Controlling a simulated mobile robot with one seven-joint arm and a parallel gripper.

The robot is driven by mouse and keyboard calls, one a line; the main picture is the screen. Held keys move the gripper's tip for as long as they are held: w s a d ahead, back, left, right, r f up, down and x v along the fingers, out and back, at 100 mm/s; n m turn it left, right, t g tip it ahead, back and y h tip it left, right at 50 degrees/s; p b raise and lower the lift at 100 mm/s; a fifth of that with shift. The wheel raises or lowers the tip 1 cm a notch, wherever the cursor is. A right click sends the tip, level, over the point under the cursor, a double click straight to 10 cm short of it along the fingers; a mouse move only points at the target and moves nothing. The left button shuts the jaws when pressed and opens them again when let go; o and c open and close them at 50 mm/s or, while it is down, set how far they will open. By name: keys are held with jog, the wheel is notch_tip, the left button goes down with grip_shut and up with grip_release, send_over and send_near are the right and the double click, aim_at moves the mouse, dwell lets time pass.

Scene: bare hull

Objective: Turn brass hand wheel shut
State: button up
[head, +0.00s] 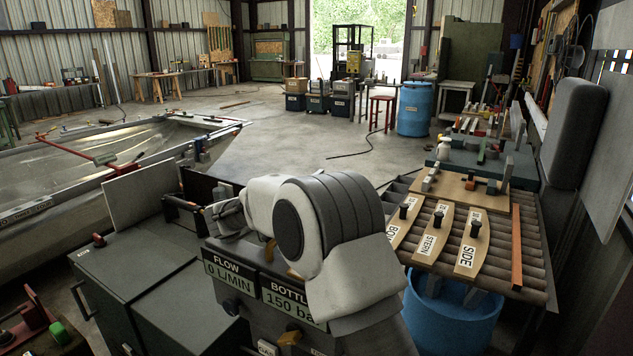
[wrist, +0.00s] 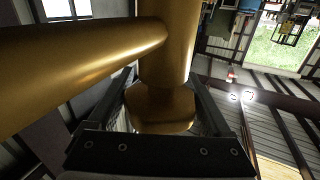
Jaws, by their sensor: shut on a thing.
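The brass hand wheel (wrist: 85,62) fills the upper left and middle of the wrist view as thick, smooth brass bars that meet in a T. My gripper (wrist: 163,92) has its two dark fingers on either side of the upright brass bar and is shut on it. In the head view my arm covers the wheel and the gripper. Small brass-coloured parts (head: 294,274) show beside the arm, but I cannot tell if they belong to the wheel. A grey panel below carries a sign (head: 227,272) reading FLOW 0 L/MIN and a partly covered one (head: 288,301) reading 150 bar.
A roller table (head: 498,276) with wooden templates stands right of my arm, above a blue barrel (head: 455,318). A dark cabinet (head: 130,285) stands at the left front, with a metal boat hull (head: 95,165) behind. The middle floor (head: 285,150) is mostly clear.

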jog(key=shift+d, duration=0.1)
dwell(0.3)
jog(key=o, duration=1.2)
jog(key=shift+c, duration=0.2)
jog(key=s+d+r, duration=0.4)
jog(key=d+r, duration=0.6)
jog(key=r, duration=0.1)
jog(key=shift+s+d, duration=0.25)
jog(key=shift+d, duration=0.15)
